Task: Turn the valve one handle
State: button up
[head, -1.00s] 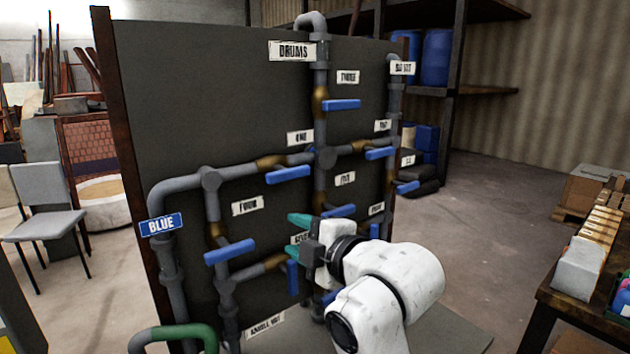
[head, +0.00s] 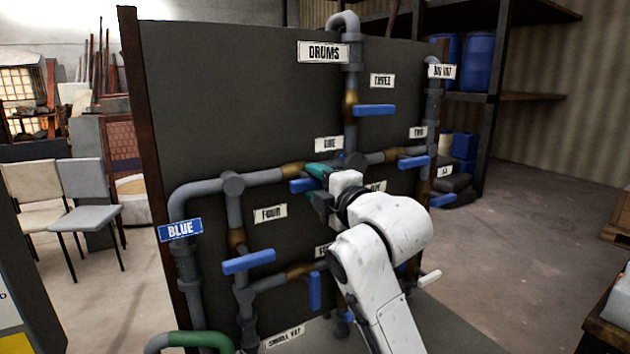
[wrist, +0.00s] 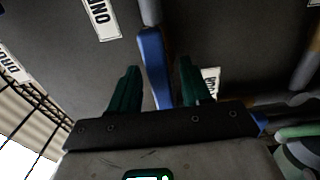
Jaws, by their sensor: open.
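The valve one handle (head: 302,185) is a blue lever on the brass-coloured valve below the "ONE" label (head: 328,144). Its left end shows in the head view; my gripper hides the rest. In the wrist view the blue handle (wrist: 153,60) runs between my two green fingers, with the "ONE" label (wrist: 102,18) to its left. My gripper (head: 314,186) is open, its fingers on either side of the handle, with visible gaps in the wrist view. It also shows in the wrist view (wrist: 160,77).
A dark panel (head: 240,90) carries grey pipes and several other blue handles. The handle under "FOUR" (head: 248,261) is at lower left, the one under "THREE" (head: 374,110) above right. A green pipe (head: 200,340) is at bottom left. Open floor (head: 530,220) lies right.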

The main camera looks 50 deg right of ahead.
jog(key=shift+w+d, duration=0.15)
jog(key=shift+w, duration=0.35)
grip_shut()
